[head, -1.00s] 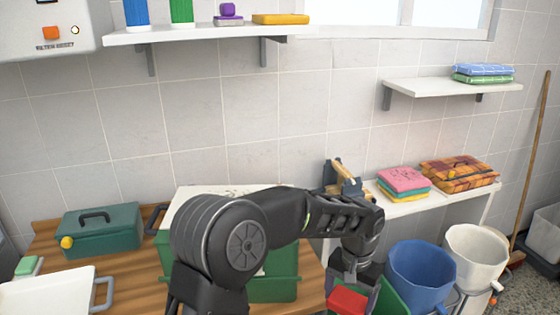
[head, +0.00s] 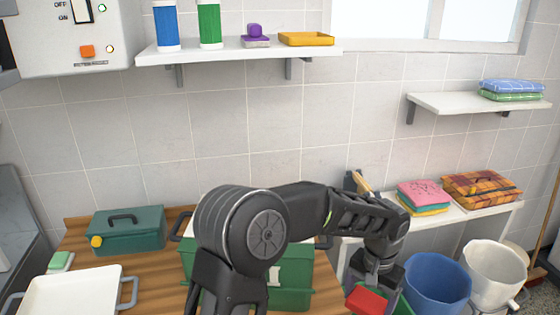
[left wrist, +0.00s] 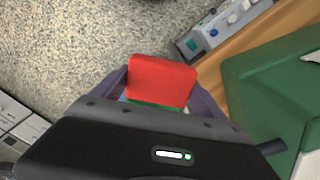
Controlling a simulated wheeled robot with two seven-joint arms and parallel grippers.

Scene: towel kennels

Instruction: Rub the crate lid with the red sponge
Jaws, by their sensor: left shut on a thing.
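My left gripper (head: 378,283) is shut on the red sponge (head: 367,300), low and to the right of the green crate (head: 290,290). The sponge also shows in the left wrist view (left wrist: 160,80), with a thin green strip along its lower edge. The crate stands on the wooden counter and has a pale lid. My left arm hides most of the lid in the head view; a corner of it shows in the left wrist view (left wrist: 309,162). The sponge is apart from the lid. My right gripper is not in view.
A green toolbox (head: 127,231), a white tray (head: 70,290) and a small green-and-white block (head: 60,261) are left of the crate. Blue (head: 437,283) and white (head: 493,275) buckets stand right of my gripper. Folded cloths (head: 423,197) lie on a low shelf.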

